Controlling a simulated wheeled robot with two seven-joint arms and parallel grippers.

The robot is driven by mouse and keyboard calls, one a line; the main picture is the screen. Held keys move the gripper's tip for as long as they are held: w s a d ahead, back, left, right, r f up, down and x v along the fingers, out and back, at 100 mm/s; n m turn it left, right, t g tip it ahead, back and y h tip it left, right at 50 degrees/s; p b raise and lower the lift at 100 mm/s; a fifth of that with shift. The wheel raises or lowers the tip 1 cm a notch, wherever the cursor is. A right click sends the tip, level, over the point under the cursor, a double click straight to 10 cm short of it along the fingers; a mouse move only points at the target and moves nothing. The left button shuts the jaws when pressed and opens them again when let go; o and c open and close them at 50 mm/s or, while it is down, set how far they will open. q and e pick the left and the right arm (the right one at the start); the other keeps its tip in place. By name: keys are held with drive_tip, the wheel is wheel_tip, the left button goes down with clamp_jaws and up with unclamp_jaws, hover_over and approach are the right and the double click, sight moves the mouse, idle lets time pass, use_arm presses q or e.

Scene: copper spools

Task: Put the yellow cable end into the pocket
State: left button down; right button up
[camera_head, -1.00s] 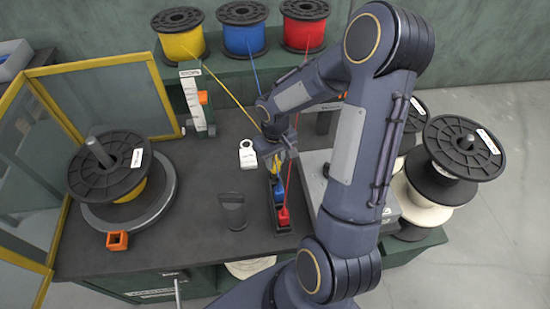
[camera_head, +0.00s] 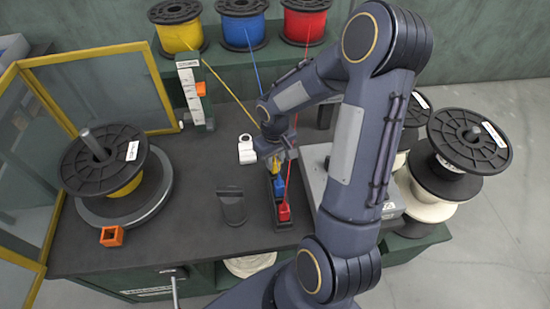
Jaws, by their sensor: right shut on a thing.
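My right gripper (camera_head: 276,156) points down over the back end of a narrow dark holder (camera_head: 284,222) with pockets in a row. It is shut on the yellow cable end (camera_head: 276,165), of which only a little shows below the fingers. A yellow cable runs from it to the yellow spool (camera_head: 180,33) at the back. The blue cable end (camera_head: 279,187) sits in the middle pocket and the red cable end (camera_head: 284,211) in the front one. Whether the yellow end is inside the back pocket or just above it I cannot tell. My left gripper is not in view.
A white fixture (camera_head: 246,149) and a dark stand (camera_head: 231,206) are left of the holder. A black spool (camera_head: 103,160) lies on a turntable at left, near an orange block (camera_head: 112,236). A grey machine (camera_head: 316,178) is close on the right.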

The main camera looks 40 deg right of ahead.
drive_tip(key=shift+f, duration=0.15)
drive_tip(key=o, duration=1.1)
drive_tip(key=shift+c, duration=0.2)
wheel_tip(320, 180, up, 8)
drive_tip(key=shift+f, duration=0.1)
drive_tip(key=s+a+r+t+y, duration=0.2)
drive_tip(key=s+a+r, duration=0.3)
drive_tip(key=s+a, duration=0.1)
drive_tip(key=s+a+r+t+y, duration=0.1)
drive_tip(key=s+a+r+t, duration=0.2)
drive_tip(key=s, duration=0.6)
drive_tip(key=a+r, duration=0.2)
drive_tip(key=a, duration=0.1)
drive_tip(key=shift+s+a+r+t+y, duration=0.2)
drive_tip(key=shift+s+t+y, duration=0.1)
drive_tip(key=shift+y, duration=0.1)
